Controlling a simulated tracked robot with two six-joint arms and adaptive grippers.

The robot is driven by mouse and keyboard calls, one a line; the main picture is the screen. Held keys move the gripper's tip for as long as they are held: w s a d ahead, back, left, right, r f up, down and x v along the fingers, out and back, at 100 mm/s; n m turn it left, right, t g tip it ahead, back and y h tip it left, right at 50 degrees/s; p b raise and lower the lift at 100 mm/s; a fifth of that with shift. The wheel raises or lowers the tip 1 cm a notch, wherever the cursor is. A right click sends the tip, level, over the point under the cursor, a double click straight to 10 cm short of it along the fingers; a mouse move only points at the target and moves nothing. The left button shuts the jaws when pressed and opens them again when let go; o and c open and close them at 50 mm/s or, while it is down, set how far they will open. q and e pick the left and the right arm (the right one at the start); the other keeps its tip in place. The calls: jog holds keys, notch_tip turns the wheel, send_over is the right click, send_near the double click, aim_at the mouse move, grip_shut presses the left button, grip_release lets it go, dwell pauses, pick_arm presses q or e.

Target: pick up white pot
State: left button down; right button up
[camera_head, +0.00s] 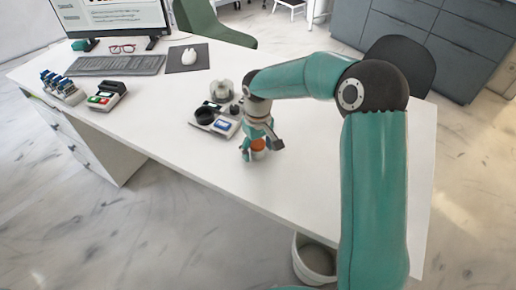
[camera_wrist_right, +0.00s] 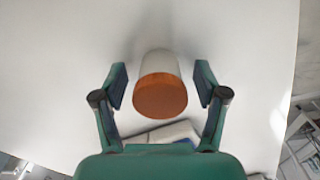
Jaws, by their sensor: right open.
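The white pot (camera_wrist_right: 156,66) has an orange-brown top (camera_wrist_right: 160,96) and stands on the white desk. It lies between the two open fingers of my right gripper (camera_wrist_right: 160,88) in the right wrist view, with a gap on each side. In the head view my right gripper (camera_head: 262,148) points down over the desk, and the pot's orange top (camera_head: 258,144) shows between its fingers. Most of the pot's white body is hidden there. My left gripper is not in view.
A keyboard (camera_head: 118,65), red glasses (camera_head: 122,48) and a mouse (camera_head: 189,56) lie farther left. The desk's front right (camera_head: 300,185) is clear. A bin (camera_head: 314,260) stands below.

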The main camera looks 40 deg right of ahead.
jog(key=shift+f, duration=0.2)
jog(key=c, duration=1.1)
jog(key=shift+o, duration=0.2)
jog(key=shift+r, duration=0.1)
